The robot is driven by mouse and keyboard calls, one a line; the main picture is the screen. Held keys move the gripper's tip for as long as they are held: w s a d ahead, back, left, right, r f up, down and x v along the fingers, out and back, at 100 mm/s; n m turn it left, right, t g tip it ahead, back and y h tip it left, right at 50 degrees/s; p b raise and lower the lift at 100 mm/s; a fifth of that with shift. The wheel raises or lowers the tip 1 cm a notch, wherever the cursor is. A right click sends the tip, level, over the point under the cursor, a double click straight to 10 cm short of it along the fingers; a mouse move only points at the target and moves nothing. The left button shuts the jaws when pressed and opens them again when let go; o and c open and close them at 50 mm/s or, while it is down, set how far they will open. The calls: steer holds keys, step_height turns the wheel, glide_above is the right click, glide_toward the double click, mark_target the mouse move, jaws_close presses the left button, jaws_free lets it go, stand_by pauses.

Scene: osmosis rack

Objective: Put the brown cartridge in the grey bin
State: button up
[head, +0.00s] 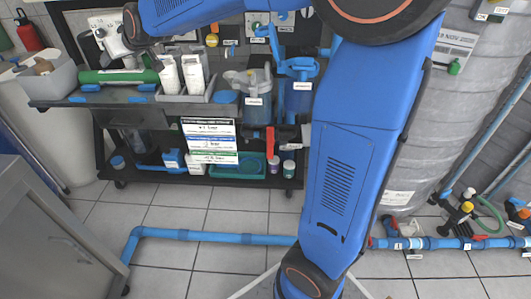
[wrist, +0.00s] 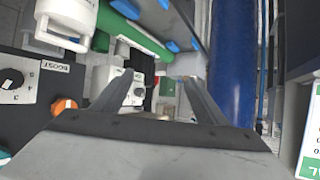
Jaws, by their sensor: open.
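A grey bin (head: 58,80) stands at the left end of the cart's top shelf. A small brown object (head: 43,66) shows in it; I cannot tell whether this is the brown cartridge. No other clearly brown cartridge shows. My gripper (head: 128,30) is above the shelf's back left, right of the bin and close to white equipment on the wall panel. In the wrist view my gripper (wrist: 158,92) is open, with its two fingers apart and nothing held between them. A white unit with a dial shows beyond the fingers.
A green cylinder (head: 117,76) lies along the shelf. Two white cartridges (head: 181,75) stand in another grey tray. Clear and blue filter housings (head: 257,95) are to the right. Blue pipe (head: 200,236) runs along the floor. My arm spans the head view.

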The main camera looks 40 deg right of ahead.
steer(key=s+d+f+m+g+h, duration=0.1)
steer(key=s+d+f, duration=0.4)
steer(key=s, duration=1)
steer(key=s+d+f+m+g+h, duration=0.1)
steer(key=s+d+f+g, duration=0.2)
steer(key=s, duration=1.3)
steer(key=s+d+f+m+g+h, duration=0.1)
steer(key=s+d+f+g, duration=0.1)
steer(key=s+d+f, duration=0.6)
steer(key=s+d, duration=0.4)
steer(key=s, duration=0.3)
steer(key=shift+s+f+g+h, duration=0.2)
steer(key=shift+s+g+h, duration=0.2)
steer(key=shift+c, duration=0.4)
steer(key=shift+w, duration=0.1)
steer(key=shift+c, duration=0.8)
